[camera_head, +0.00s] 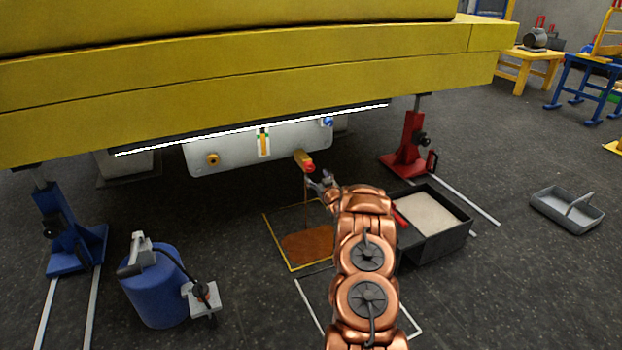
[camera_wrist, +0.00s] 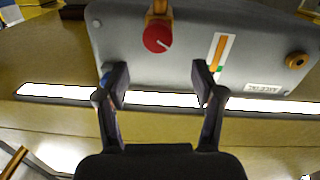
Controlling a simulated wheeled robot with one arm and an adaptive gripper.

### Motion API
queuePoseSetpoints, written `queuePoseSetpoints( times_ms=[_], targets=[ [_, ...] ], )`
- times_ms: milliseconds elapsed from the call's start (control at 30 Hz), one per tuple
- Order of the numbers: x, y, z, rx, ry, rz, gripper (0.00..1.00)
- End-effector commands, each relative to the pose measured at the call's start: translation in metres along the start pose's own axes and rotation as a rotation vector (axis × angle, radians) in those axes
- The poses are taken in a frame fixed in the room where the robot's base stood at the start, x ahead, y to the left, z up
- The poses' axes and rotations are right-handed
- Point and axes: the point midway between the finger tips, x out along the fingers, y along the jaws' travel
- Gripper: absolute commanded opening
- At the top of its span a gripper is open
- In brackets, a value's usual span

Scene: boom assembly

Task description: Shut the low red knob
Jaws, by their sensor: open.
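The red knob (camera_head: 309,168) sits on a brass fitting at the lower edge of the grey panel (camera_head: 230,155) under the yellow boom. In the wrist view the red knob (camera_wrist: 157,38) is round with a pale mark on its face. My gripper (camera_wrist: 160,82) is open and empty, its two fingers spread on either side below the knob in that picture, apart from it. In the head view my gripper (camera_head: 324,184) is close beside the knob, partly hidden by my arm. A thin brownish line drops below the knob to a brown patch (camera_head: 308,246) on the floor.
The panel also bears a sight gauge (camera_head: 263,142), a brass plug (camera_head: 212,159) and a blue fitting (camera_head: 327,121). A black bin (camera_head: 445,232) stands right of my arm. Red (camera_head: 411,150) and blue (camera_head: 70,235) stands and a blue drum (camera_head: 155,290) flank the space.

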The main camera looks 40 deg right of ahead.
Motion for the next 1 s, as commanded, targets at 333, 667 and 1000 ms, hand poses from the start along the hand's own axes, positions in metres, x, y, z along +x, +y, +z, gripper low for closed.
queuePoseSetpoints(
  times_ms=[333,667,1000],
  targets=[
    [0.008,0.003,0.013,0.001,0.018,-0.004,0.68],
    [0.036,0.003,0.011,-0.001,0.019,-0.004,0.68],
    [0.059,0.002,0.012,0.001,0.018,-0.005,0.68]
  ],
)
